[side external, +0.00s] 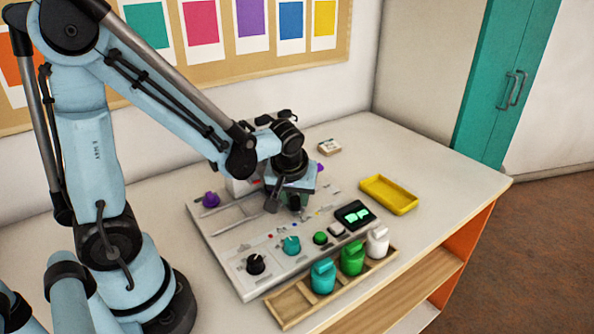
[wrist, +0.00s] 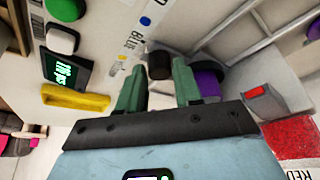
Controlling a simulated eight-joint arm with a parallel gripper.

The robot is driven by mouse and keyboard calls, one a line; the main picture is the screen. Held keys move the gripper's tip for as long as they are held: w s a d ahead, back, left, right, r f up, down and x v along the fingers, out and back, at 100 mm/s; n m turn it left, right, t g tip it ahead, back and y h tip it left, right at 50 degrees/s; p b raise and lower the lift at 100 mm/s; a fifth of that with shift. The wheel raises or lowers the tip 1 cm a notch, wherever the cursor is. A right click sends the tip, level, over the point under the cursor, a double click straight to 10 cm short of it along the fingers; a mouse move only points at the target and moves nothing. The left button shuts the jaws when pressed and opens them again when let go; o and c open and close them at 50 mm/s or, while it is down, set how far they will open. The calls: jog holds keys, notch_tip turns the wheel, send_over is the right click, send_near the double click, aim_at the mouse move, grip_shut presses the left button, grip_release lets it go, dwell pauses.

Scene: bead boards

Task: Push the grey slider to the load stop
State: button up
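My gripper (wrist: 158,76) is low over the white control panel (side external: 222,258), its two green fingers apart. In the wrist view, a dark grey round cap (wrist: 159,64), which looks like the slider, shows between and just beyond the fingertips. I cannot tell if they touch it. In the side view, my gripper (side external: 296,204) hides much of that part of the panel. A dark grey piece (side external: 271,203) stands at its left, near the end of a slot (side external: 240,225); I cannot tell what it is. No load stop marking is readable.
A purple piece (wrist: 207,82) is close behind the right finger. A white box with a red button (wrist: 257,91) stands farther right. A screen (side external: 354,214), knobs and a yellow tray (side external: 388,195) lie to the right or front. A wooden tray (side external: 292,307) holds several bottles.

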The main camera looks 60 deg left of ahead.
grip_shut()
jog(key=shift+s, duration=0.1)
jog(key=s, duration=0.8)
jog(key=shift+s+r, duration=0.1)
jog(key=shift+s, duration=0.85)
jog(key=shift+o, duration=2)
grip_release()
jog(key=v, duration=1.2)
